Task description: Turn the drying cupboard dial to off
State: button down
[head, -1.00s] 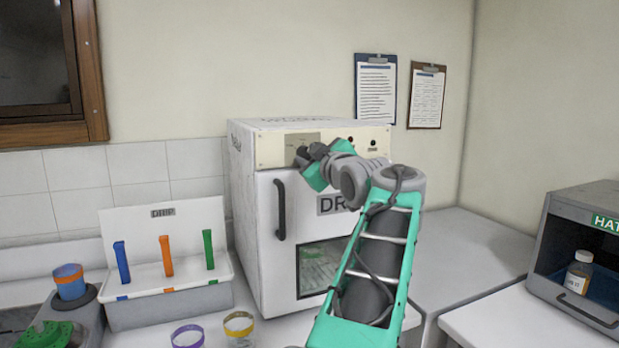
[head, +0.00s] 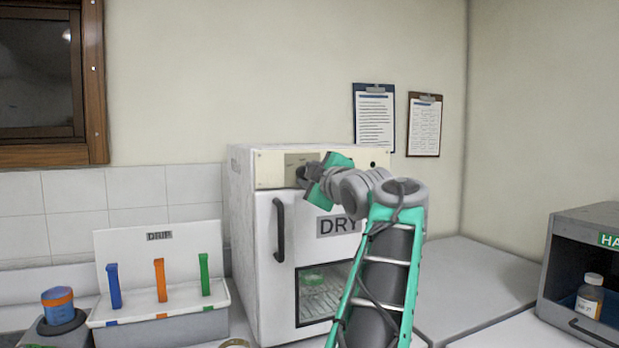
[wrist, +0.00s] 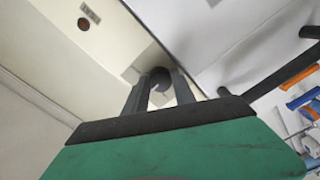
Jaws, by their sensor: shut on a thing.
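The white drying cupboard (head: 262,285), labelled DRY, stands on the counter with its door shut. Its cream control panel (head: 268,168) runs along the top front. My gripper (head: 303,176) is at the left part of this panel, and in the wrist view its two fingers (wrist: 160,88) are shut on the dark round dial (wrist: 158,76). In the head view the gripper hides most of the dial. The dial's pointer setting cannot be read.
The cupboard's dark door handle (head: 279,230) sticks out below and left of my gripper. A DRIP rack (head: 160,318) with coloured strips stands to the left. A grey hatch box (head: 560,250) holding a bottle (head: 589,297) is at the right. Two clipboards (head: 374,118) hang behind.

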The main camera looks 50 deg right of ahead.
jog(key=c, duration=1)
grip_release()
jog(key=shift+c, duration=0.2)
